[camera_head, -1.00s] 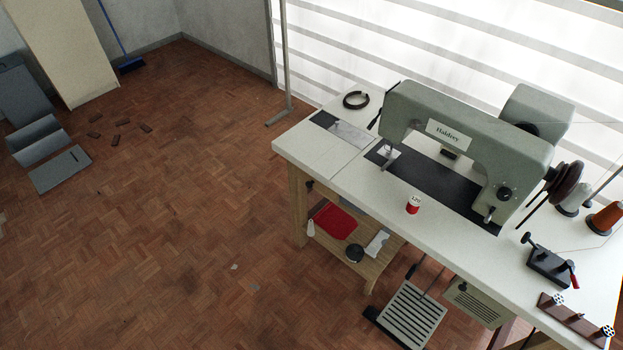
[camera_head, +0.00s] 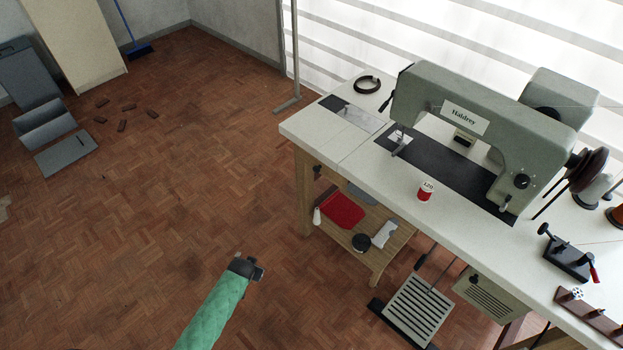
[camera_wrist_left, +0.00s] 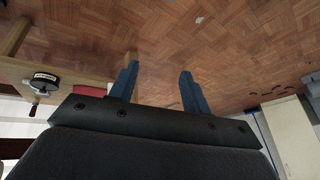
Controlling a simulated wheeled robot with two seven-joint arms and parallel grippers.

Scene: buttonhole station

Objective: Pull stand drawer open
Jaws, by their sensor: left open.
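The sewing stand (camera_head: 345,140) is a white-topped table on wooden legs at the right of the head view. A small dark knob (camera_head: 317,170) shows under its left end; the drawer front around it is hard to make out. My left gripper (camera_head: 256,270), at the end of a green-sleeved arm, is over the floor to the left of the stand, apart from it. In the left wrist view its two blue fingers (camera_wrist_left: 160,82) are spread with nothing between them. My right gripper is not in view.
A wooden shelf (camera_head: 400,243) under the tabletop holds a red cloth (camera_head: 340,210), a dark round tin (camera_head: 361,242) and small items. A pedal (camera_head: 418,310) stands on the floor. The sewing machine (camera_head: 470,120) is on top. The floor left of the stand is mostly clear.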

